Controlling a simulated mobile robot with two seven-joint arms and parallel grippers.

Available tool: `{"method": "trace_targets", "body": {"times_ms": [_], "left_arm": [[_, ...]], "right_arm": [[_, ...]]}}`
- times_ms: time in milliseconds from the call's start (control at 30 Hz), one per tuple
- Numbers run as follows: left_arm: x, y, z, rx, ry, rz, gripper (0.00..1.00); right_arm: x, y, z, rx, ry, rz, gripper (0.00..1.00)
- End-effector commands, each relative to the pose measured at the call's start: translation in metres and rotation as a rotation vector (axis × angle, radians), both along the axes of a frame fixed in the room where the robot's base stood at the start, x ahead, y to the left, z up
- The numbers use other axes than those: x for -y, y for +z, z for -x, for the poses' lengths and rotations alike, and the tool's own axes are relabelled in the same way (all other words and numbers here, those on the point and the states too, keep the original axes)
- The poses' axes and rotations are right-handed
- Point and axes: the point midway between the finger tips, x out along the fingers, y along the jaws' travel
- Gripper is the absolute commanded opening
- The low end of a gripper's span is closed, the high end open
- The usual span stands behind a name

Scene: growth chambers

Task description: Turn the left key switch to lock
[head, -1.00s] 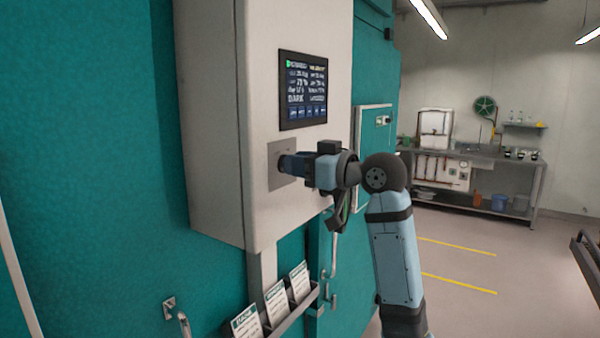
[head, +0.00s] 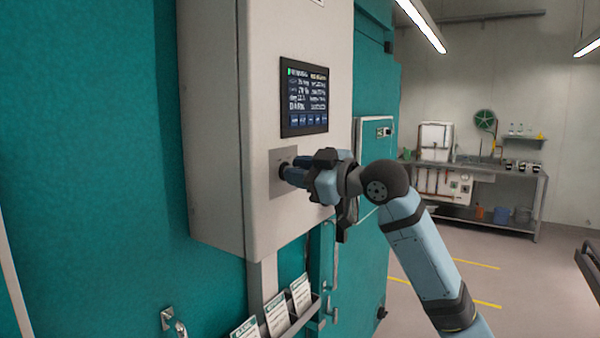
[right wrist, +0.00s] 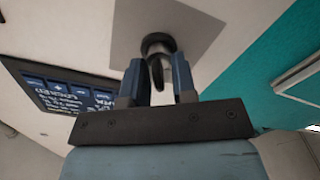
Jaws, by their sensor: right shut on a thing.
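The key switch (right wrist: 157,45) has a dark round collar on a grey plate (head: 279,188), below the display on the white control box (head: 210,120). Its dark key (right wrist: 157,72) stands out between my fingers in the right wrist view. My right gripper (head: 292,174) is shut on the key, one blue finger on each side; its point in the wrist view is here (right wrist: 158,75). In the head view the fingers hide the key and most of the switch. The switch's position labels are not legible. My left gripper is not in view.
The lit display (head: 304,97) sits just above the switch and shows "DARK". A card rack (head: 309,310) with several cards is below the box. A teal door with handles lies behind my arm. A bench (head: 480,168) stands at the far right; the floor between is clear.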

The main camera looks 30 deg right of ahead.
Motion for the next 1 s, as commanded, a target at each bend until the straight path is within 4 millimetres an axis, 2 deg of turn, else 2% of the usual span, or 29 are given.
{"method": "trace_targets", "body": {"times_ms": [300, 333, 600, 733, 867, 1000], "left_arm": [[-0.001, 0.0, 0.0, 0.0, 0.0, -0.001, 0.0], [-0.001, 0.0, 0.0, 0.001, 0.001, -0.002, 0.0], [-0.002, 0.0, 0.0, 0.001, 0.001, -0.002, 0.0], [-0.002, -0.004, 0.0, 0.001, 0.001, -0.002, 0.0], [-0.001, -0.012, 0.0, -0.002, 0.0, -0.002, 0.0], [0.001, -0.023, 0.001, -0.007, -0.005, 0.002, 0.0]], "right_arm": [[0.0, 0.0, 0.0, 0.002, 0.001, 0.002, 0.02], [0.0, 0.0, 0.0, 0.002, 0.001, 0.002, 0.32], [0.0, 0.0, 0.0, 0.001, -0.001, 0.001, 0.33], [0.003, -0.001, 0.007, 0.002, -0.002, 0.002, 0.33], [0.011, -0.003, 0.026, 0.001, -0.003, 0.005, 0.33], [0.023, -0.004, 0.056, 0.001, -0.003, 0.006, 0.33]]}}
